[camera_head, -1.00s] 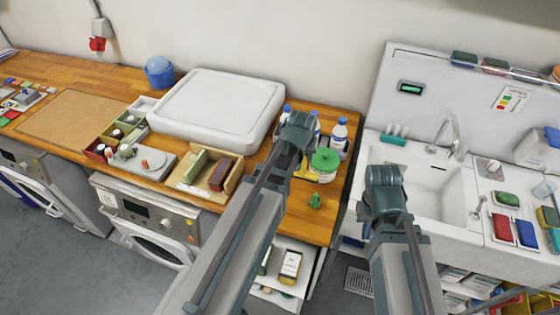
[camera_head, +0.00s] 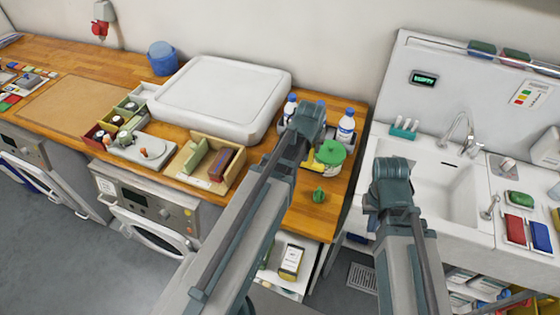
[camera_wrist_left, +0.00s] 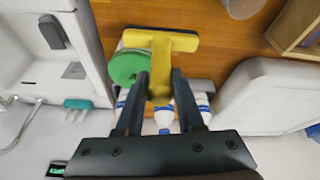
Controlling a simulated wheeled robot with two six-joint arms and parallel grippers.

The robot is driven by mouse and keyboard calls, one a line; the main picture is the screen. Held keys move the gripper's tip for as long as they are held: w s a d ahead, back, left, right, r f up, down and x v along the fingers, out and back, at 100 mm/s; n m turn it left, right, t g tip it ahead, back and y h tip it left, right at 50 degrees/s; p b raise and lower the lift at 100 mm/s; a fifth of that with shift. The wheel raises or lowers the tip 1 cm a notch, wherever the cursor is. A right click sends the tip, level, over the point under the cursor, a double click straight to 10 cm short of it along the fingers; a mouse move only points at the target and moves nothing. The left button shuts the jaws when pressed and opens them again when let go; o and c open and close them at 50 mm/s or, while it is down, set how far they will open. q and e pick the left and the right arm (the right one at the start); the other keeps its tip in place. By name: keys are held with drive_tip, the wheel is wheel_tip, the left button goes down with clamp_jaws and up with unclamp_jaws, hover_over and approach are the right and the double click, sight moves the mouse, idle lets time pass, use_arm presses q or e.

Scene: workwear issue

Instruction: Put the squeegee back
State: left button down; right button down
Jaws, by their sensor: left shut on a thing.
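The yellow squeegee (camera_wrist_left: 160,52) is in the left wrist view, its wide head across the top and its handle between my fingers. My left gripper (camera_wrist_left: 157,85) is shut on that handle. In the head view a bit of yellow squeegee (camera_head: 309,160) shows beside the green-lidded tub, mostly hidden by my left gripper (camera_head: 303,140). The green lid (camera_wrist_left: 127,66) is close beside the squeegee head; I cannot tell whether they touch. My right gripper (camera_head: 390,180) is in front of the sink, its fingers hidden from view.
White bottles with blue caps (camera_head: 346,124) stand behind the tub (camera_head: 330,153). A small green object (camera_head: 318,195) sits near the counter's front. A wooden box (camera_head: 205,165) and a large white lidded box (camera_head: 225,95) are to the left; the sink (camera_head: 440,190) is to the right.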

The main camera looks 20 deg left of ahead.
use_arm(q)
drive_tip(key=shift+f+b, duration=1.45)
drive_tip(key=shift+f, duration=0.4)
drive_tip(key=shift+a, duration=0.1)
drive_tip(key=w+a+f+b, duration=0.1)
drive_tip(key=w+a, duration=0.5)
drive_tip(key=a, duration=0.6)
drive_tip(key=shift+w+a+f, duration=0.15)
drive_tip(key=shift+w+a, duration=0.2)
drive_tip(key=shift+a, duration=0.05)
drive_tip(key=shift+a, duration=0.1)
drive_tip(key=f+b, duration=0.2)
drive_tip(key=a+f+b, duration=0.1)
drive_tip(key=b, duration=0.1)
drive_tip(key=shift+w+f, duration=0.3)
drive_tip(key=shift+f, duration=0.05)
